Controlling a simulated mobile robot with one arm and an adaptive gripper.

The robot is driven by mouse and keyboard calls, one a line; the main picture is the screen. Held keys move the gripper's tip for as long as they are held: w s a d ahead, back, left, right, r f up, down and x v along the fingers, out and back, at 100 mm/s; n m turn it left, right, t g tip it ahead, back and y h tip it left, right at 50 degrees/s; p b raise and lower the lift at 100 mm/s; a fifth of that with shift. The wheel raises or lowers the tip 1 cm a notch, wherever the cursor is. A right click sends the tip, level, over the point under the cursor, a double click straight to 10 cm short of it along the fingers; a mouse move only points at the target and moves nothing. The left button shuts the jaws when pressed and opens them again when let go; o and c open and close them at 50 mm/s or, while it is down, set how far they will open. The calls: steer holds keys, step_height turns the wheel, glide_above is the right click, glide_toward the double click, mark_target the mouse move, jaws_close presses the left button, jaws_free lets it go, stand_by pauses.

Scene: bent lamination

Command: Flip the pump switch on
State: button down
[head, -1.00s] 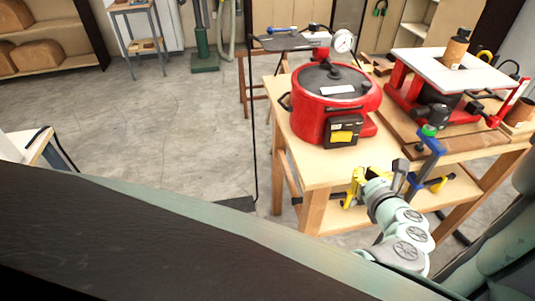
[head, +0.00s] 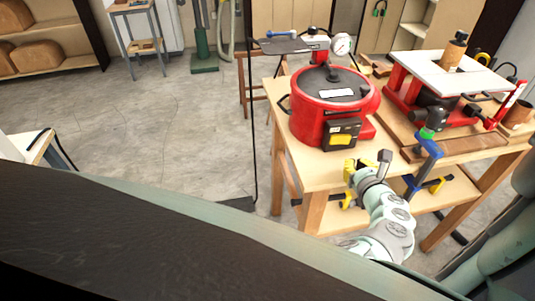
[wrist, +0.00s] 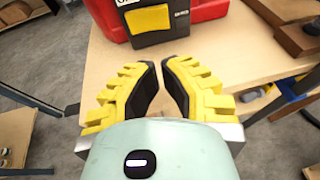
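The pump is a red round pot (head: 310,125) with a dark lid, standing on the wooden workbench. A black switch box (head: 341,134) with a yellow panel is on its front; its lower part also shows at the top of the wrist view (wrist: 152,22). I cannot tell the switch's position. My gripper (head: 367,163) is just in front of the bench edge, below and slightly right of the switch box. In the wrist view its yellow fingers (wrist: 159,66) point towards the box, apart from it, with a narrow empty gap between the tips.
The wooden workbench (head: 300,165) has bare top in front of the pump. A blue clamp (head: 425,155) stands at its front edge, right of my gripper. A pressure gauge (head: 340,44) is behind the pump.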

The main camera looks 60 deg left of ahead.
mark_target(343, 144)
steer(key=x, duration=0.4)
steer(key=shift+a, duration=0.15)
steer(key=shift+w+a+f+b, duration=0.15)
steer(key=shift+w+a, duration=0.25)
steer(key=shift+a, duration=0.2)
steer(key=shift+w+a+r+b, duration=0.1)
steer(key=shift+w+a, duration=0.3)
steer(key=shift+a, duration=0.25)
steer(key=shift+w+a+f+b, duration=0.15)
steer(key=shift+w+a, duration=0.2)
steer(key=shift+a, duration=0.25)
steer(key=shift+r, duration=0.1)
